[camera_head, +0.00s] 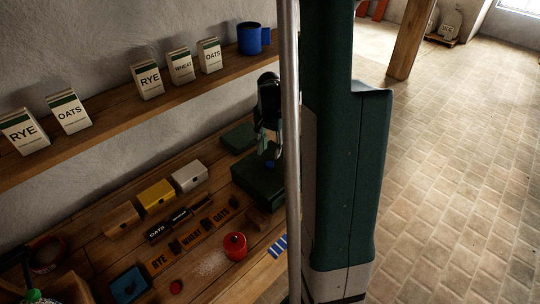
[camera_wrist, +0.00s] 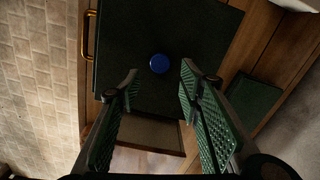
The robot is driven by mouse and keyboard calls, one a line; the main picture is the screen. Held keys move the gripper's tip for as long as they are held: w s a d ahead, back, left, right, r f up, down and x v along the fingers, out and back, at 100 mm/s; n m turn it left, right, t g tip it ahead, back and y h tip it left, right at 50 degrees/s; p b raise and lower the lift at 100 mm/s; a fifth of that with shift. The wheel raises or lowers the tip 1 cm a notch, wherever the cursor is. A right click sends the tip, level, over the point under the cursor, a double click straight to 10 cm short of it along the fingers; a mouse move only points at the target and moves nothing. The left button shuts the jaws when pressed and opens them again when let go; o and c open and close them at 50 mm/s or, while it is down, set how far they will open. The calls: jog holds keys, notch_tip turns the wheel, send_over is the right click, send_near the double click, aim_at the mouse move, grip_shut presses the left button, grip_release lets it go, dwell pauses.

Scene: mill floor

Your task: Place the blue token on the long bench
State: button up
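The blue token (camera_wrist: 159,63) is a small round disc lying on top of a dark green box (camera_wrist: 150,30) with a brass handle. It also shows in the head view as a small blue spot (camera_head: 270,165) on the green box (camera_head: 258,183). My gripper (camera_wrist: 160,82) is open and empty, its two green fingers on either side of the token's line and pointing at it. In the head view my gripper (camera_head: 269,150) hangs just above the token. The long wooden bench (camera_head: 95,243) runs along the wall under the shelf and carries the box.
On the bench are a yellow box (camera_head: 156,195), a white box (camera_head: 189,178), a red pot (camera_head: 235,246), a blue tray (camera_head: 129,284) and word plaques (camera_head: 190,239). A shelf (camera_head: 110,115) with flour packets and a blue mug (camera_head: 252,38) runs above. Brick floor lies right.

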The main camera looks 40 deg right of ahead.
jog(key=shift+r, duration=2.8)
jog(key=s+a+r+n+t, duration=0.1)
jog(key=a+r+n, duration=0.1)
jog(key=a+r, duration=0.35)
jog(key=s+a+r+n+t+h, duration=0.1)
jog(key=a+r+n, duration=0.2)
jog(key=a, duration=0.6)
jog(key=s+a+r+n+t, duration=0.1)
jog(key=a+r+n, duration=0.1)
jog(key=a+r, duration=0.35)
jog(key=s+a+r+n+t, duration=0.1)
jog(key=s+a+n, duration=0.3)
jog(key=a, duration=0.4)
jog(key=s+a+r+n+t+y, duration=0.1)
jog(key=s+a+n+t, duration=0.2)
jog(key=s+a, duration=0.3)
jog(key=shift+s+a+n, duration=0.15)
jog(key=shift+a+n, duration=0.35)
jog(key=shift+a, duration=1.2)
jog(key=shift+o, duration=0.5)
